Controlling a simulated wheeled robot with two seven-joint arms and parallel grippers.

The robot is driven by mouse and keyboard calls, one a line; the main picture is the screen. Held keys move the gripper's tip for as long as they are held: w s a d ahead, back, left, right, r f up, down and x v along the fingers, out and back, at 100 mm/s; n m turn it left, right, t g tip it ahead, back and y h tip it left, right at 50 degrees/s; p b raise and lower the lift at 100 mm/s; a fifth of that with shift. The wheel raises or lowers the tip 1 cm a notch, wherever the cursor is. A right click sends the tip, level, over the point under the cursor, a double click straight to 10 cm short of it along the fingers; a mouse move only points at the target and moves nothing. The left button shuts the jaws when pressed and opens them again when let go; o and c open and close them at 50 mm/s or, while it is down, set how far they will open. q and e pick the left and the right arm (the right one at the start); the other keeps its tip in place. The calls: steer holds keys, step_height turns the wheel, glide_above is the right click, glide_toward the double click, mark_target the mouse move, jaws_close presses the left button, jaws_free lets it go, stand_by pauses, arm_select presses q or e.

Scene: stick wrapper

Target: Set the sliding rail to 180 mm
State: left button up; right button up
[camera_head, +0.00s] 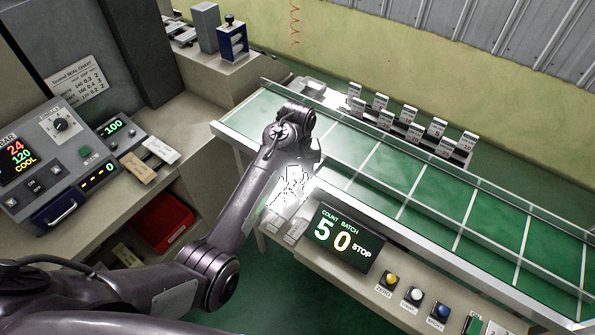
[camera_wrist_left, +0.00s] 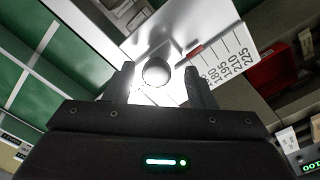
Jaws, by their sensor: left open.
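In the left wrist view, my left gripper (camera_wrist_left: 160,80) is open, with one finger on each side of a round metal knob (camera_wrist_left: 155,71). I cannot tell whether either finger touches it. The knob sits on a shiny metal plate of the sliding rail (camera_wrist_left: 120,45). Beside it is a white scale (camera_wrist_left: 228,58) with marks 180, 195, 210 and 225. A red pointer (camera_wrist_left: 195,52) lies at the 180 end of the scale; its exact reading is too small to tell. In the head view my left gripper (camera_head: 292,188) is washed out by glare at the conveyor's near edge. My right gripper is out of view.
The green conveyor (camera_head: 430,195) runs to the right. A count display (camera_head: 345,237) reading 50 and several buttons (camera_head: 412,295) line its front. A control panel (camera_head: 50,150) stands at the left, with a red bin (camera_head: 162,222) below the bench. Small labelled blocks (camera_head: 410,122) stand behind the conveyor.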

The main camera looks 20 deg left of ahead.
arm_select(q)
steer(key=shift+w+r+b, duration=0.1)
steer(key=shift+r+b, duration=0.4)
steer(key=shift+r, duration=0.45)
step_height(320, 180, up, 5)
steer(key=shift+r+b, duration=0.1)
steer(key=shift+b, duration=0.7)
steer(key=shift+r, duration=0.35)
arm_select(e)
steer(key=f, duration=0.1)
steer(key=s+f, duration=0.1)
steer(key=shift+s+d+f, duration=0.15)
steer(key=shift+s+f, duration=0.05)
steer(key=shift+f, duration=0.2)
arm_select(q)
steer(key=shift+c, duration=0.3)
